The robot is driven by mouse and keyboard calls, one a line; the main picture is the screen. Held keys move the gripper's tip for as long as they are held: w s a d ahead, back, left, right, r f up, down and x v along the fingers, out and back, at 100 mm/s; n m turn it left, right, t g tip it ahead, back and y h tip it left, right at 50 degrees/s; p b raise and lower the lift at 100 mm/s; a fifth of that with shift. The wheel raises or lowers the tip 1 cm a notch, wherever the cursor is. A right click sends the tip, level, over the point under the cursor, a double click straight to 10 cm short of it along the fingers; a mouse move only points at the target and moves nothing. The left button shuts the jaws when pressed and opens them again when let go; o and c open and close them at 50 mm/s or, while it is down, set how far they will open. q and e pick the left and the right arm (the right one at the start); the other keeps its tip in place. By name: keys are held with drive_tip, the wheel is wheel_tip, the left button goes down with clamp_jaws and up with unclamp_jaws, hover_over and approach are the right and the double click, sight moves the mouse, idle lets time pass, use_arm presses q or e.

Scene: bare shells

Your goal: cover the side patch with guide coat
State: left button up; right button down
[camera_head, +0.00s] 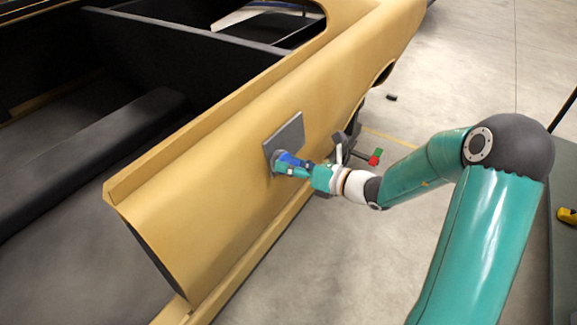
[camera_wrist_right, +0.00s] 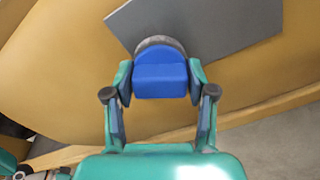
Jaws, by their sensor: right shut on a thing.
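The side patch (camera_head: 291,130) is a grey rectangle on the tan side of a car shell (camera_head: 215,150). It also shows at the top of the right wrist view (camera_wrist_right: 235,25). My right gripper (camera_head: 287,165) is shut on a blue applicator (camera_wrist_right: 160,78) with a round dark grey pad (camera_wrist_right: 160,42). The pad lies over the patch's lower left edge in the head view and looks to be against it; exact contact is hard to tell. The patch looks evenly grey, with no distinct coat visible.
The car shell's open dark interior (camera_head: 60,190) fills the left. A stand with red and green parts (camera_head: 375,157) is on the floor behind my right wrist. A small dark object (camera_head: 391,97) lies farther back. A yellow item (camera_head: 568,215) sits at the right edge.

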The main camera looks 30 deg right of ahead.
drive_tip(key=shift+w+d+p, duration=0.4)
drive_tip(key=shift+w+d, duration=0.15)
drive_tip(key=shift+d, duration=0.8)
drive_tip(key=shift+w+d+p, duration=0.45)
drive_tip(key=shift+w+d, duration=0.1)
drive_tip(key=shift+d, duration=0.75)
drive_tip(key=shift+w+d+p, duration=0.4)
drive_tip(key=shift+w+d, duration=0.15)
drive_tip(key=shift+d, duration=0.8)
drive_tip(key=d, duration=0.1)
drive_tip(key=w+d, duration=0.1)
drive_tip(key=d, duration=0.1)
drive_tip(key=w+d+p, duration=0.1)
drive_tip(key=d, duration=0.1)
drive_tip(key=shift+s+a, duration=0.1)
drive_tip(key=shift+a, duration=0.05)
